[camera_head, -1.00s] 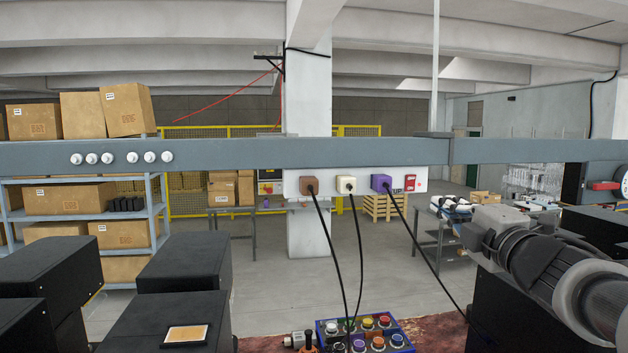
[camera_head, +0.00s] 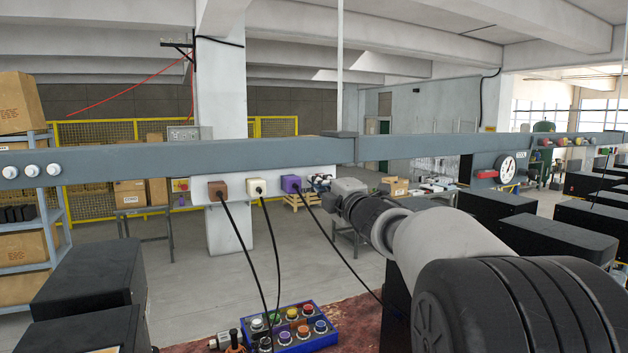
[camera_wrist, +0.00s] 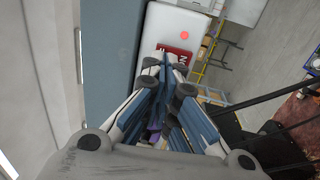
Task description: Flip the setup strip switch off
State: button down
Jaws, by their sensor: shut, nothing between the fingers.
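The white power strip (camera_head: 237,184) hangs under the grey beam, with brown (camera_head: 217,190), cream (camera_head: 255,187) and purple (camera_head: 290,184) plugs in it. In the wrist view, the strip's end (camera_wrist: 163,24) carries a red switch (camera_wrist: 179,53) with white lettering, partly covered by my fingers, and a small red round spot (camera_wrist: 184,36). My gripper (camera_wrist: 165,63) is shut and empty, its fingertips over or right beside the switch. I cannot tell whether they touch it. In the head view my gripper (camera_head: 320,182) hides the strip's right end.
The grey beam (camera_head: 260,152) runs just above the strip. Black cords hang from the plugs past a blue button box (camera_head: 291,325). Black boxes (camera_head: 92,270) stand at the left, more at the right.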

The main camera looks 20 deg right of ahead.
jog(key=shift+r, duration=0.1)
dwell(0.3)
jog(key=p, duration=0.2)
jog(key=shift+w+g+p, duration=0.3)
jog(key=shift+g+p, duration=0.1)
jog(key=shift+a, duration=0.15)
